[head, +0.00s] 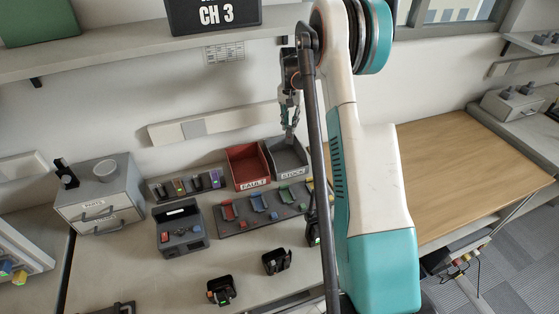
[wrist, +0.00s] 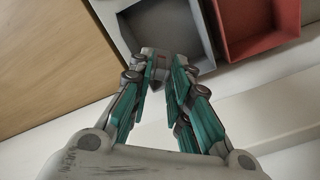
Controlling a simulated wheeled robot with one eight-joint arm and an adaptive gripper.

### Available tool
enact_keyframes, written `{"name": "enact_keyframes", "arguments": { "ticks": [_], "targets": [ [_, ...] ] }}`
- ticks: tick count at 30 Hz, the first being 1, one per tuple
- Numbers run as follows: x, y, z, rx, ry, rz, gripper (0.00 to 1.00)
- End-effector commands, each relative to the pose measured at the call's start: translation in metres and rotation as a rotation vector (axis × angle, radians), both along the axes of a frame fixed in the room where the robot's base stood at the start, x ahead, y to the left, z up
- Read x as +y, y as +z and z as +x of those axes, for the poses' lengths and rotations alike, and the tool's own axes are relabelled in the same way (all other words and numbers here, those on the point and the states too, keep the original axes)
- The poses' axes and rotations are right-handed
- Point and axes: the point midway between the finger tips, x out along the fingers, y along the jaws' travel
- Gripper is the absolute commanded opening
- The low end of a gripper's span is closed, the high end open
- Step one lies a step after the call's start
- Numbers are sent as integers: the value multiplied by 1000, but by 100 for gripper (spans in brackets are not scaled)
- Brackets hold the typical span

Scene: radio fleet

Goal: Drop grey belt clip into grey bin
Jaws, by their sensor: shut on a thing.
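My gripper (head: 289,118) is above the grey bin (head: 300,169) marked STOCK. It points down and its fingers are shut on the grey belt clip (head: 290,134). In the wrist view the grey belt clip (wrist: 156,58) sits between the teal fingertips (wrist: 160,78), against the grey bin (wrist: 198,62) behind it. The clip appears above the bin; the exact height is hard to tell. Part of the bin's right side is hidden by my arm in the head view.
The red bin (head: 247,183) marked FAULT stands directly left of the grey bin. A rack of coloured clips (head: 235,222) lies in front. A charger strip (head: 186,185), a black station (head: 180,236) and a grey drawer box (head: 98,197) are further left.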

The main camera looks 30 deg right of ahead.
Motion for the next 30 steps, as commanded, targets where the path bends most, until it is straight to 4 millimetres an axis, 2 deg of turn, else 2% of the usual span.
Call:
{"name": "enact_keyframes", "arguments": {
  "ticks": [12, 23, 24, 27, 30],
  "targets": [
    [0, -46, 0, 0, 0, 0, 0],
    [0, -52, 0, 0, 0, 0, 0],
    [0, -52, 0, 0, 0, 0, 20],
    [0, -52, 0, 0, 0, 0, 41],
    [0, -52, 0, 0, 0, 0, 41]
  ]
}}
